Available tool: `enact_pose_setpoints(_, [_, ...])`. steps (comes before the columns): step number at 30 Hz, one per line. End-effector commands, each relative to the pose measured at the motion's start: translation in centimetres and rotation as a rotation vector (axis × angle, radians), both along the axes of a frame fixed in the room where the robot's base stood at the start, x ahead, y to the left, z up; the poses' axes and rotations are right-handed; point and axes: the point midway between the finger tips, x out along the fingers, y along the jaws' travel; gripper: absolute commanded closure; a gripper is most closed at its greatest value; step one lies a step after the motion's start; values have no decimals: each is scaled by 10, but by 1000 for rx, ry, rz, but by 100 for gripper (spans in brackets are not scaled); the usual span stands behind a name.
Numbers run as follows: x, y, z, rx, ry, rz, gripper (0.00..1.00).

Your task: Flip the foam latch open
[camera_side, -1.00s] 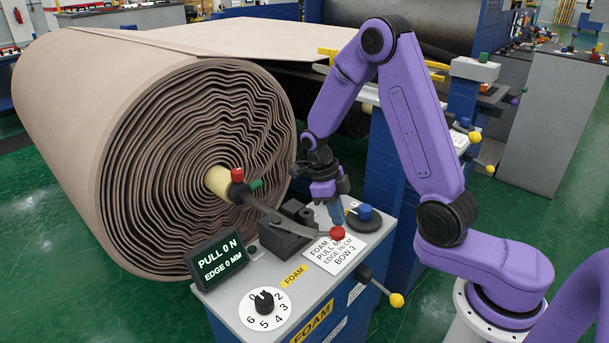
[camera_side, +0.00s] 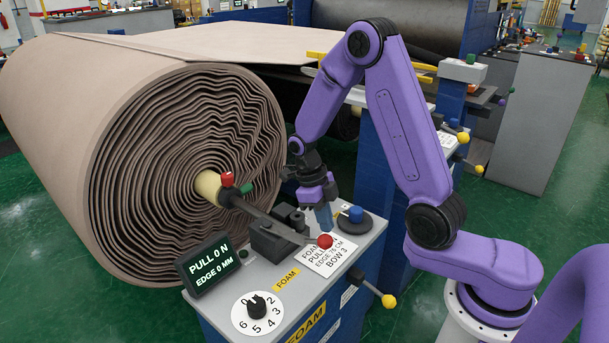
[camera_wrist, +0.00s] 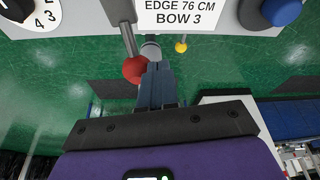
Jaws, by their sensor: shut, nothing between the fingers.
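The foam latch appears to be the dark lever that lies over the grey console (camera_side: 345,265) and ends in a red ball (camera_side: 325,241). The red ball also shows in the wrist view (camera_wrist: 136,69), on a metal rod. My gripper (camera_side: 326,226) is shut and empty, pointing down beside the red ball at the console's right part. In the wrist view its closed blue-grey fingers (camera_wrist: 154,84) are just right of the ball. I cannot tell whether they touch it. The lever's pivot block (camera_side: 278,233) is partly hidden by the lever.
A blue knob (camera_side: 355,213) stands right of my gripper. A yellow ball handle (camera_side: 389,300) sticks out at the front. A display (camera_side: 204,263) reads PULL 0 N, EDGE 0 MM, above a numbered dial (camera_side: 257,313). The large wrapped roll (camera_side: 140,150) fills the left.

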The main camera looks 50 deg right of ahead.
Motion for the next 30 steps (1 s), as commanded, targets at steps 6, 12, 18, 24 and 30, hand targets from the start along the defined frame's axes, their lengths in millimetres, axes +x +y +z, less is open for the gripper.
enact_pose_setpoints(6, [19, -25, 5, 0, -2, -6, 100])
enact_pose_setpoints(12, [30, -39, 42, -2, -7, -3, 100])
enact_pose_setpoints(18, [36, -47, 77, -1, -4, -3, 100])
enact_pose_setpoints(24, [40, -52, 97, 0, -2, -3, 100])
enact_pose_setpoints(30, [40, -53, 102, 0, 1, -1, 100])
